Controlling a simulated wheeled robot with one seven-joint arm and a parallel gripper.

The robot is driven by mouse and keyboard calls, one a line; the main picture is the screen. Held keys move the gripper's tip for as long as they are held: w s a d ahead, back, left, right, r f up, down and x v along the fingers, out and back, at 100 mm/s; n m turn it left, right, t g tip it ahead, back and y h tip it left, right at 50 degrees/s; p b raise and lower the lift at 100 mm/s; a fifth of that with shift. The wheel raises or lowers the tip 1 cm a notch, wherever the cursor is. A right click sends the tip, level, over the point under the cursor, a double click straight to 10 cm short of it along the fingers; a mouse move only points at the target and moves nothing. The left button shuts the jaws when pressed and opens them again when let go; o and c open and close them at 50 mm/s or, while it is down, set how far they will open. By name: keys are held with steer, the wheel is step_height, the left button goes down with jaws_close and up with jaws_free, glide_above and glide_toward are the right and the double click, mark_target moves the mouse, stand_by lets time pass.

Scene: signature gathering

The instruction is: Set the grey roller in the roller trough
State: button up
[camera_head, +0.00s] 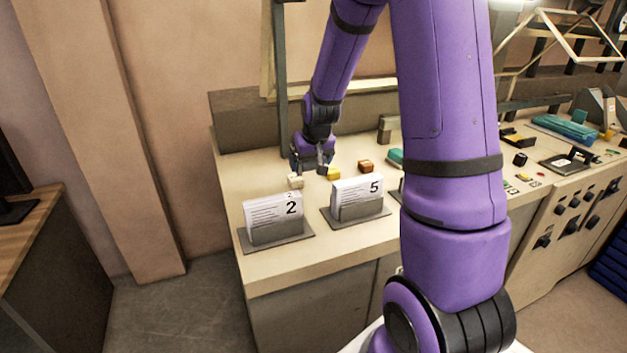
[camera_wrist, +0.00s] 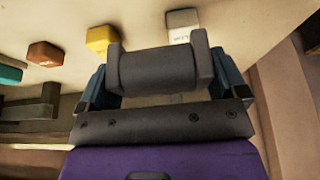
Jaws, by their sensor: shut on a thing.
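The grey roller (camera_wrist: 158,72) is a short dark-grey cylinder lying crosswise between my fingertips in the wrist view. My gripper (camera_head: 311,166) is shut on it, above the left part of the counter, just behind the blocks. In the head view the roller is too small and dark to tell from my fingers. I cannot make out the roller trough with certainty. A grey-brown bracket-like piece (camera_head: 385,129) stands behind the blocks at the back of the counter. It also appears at the left of the wrist view (camera_wrist: 38,112).
A white block (camera_head: 295,181), yellow block (camera_head: 333,173), brown block (camera_head: 366,166) and teal block (camera_head: 395,157) form a row. Card holders marked 2 (camera_head: 275,231) and 5 (camera_head: 357,205) stand at the front edge. My arm hides the counter's middle. Several small items lie farther right.

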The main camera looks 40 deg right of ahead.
mark_target(309, 189)
steer(key=shift+f, duration=3.45)
steer(key=shift+f, duration=0.15)
steer(key=o, duration=0.7)
steer(key=shift+o, duration=0.2)
